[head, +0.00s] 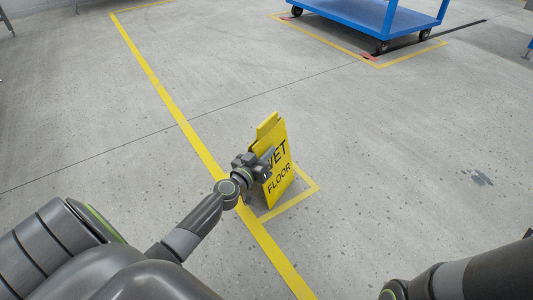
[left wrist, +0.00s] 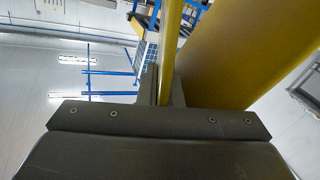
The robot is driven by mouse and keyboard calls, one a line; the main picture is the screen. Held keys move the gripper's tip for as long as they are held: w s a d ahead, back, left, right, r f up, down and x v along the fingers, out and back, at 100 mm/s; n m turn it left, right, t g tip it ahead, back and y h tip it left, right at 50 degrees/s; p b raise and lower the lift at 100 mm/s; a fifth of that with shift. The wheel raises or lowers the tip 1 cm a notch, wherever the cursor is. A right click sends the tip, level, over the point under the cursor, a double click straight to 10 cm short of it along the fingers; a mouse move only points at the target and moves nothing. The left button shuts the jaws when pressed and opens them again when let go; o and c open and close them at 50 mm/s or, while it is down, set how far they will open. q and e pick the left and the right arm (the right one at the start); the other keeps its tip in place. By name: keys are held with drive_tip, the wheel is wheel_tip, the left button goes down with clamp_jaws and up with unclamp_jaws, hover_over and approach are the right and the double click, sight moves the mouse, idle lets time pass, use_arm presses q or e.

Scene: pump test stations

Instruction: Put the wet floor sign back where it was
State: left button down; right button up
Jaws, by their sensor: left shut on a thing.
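The yellow wet floor sign (head: 279,172) stands upright in the middle of the head view, with "WET FLOOR" partly readable on its face. Its lower part is at a small yellow-taped corner outline (head: 298,203) on the floor; I cannot tell whether its base touches the floor. My left gripper (head: 265,163) is shut on the sign at its left side and hides part of the lettering. In the left wrist view the sign's yellow panel (left wrist: 235,50) fills the upper right, with a yellow edge between the fingers. My right gripper is out of view.
A long yellow floor line (head: 165,95) runs just left of the sign. A blue cart (head: 370,15) on casters stands at the top right by its own taped outline. The grey floor around the sign is mostly clear. My right arm shows at the lower right.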

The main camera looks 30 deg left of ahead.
use_arm(q)
drive_tip(key=c, duration=2)
unclamp_jaws()
drive_tip(key=shift+f, duration=0.2)
drive_tip(key=shift+c, duration=0.2)
drive_tip(key=o, duration=0.4)
drive_tip(key=shift+o, duration=0.2)
drive_tip(key=shift+r, duration=0.2)
drive_tip(key=s, duration=1.2)
drive_tip(key=shift+b, duration=0.35)
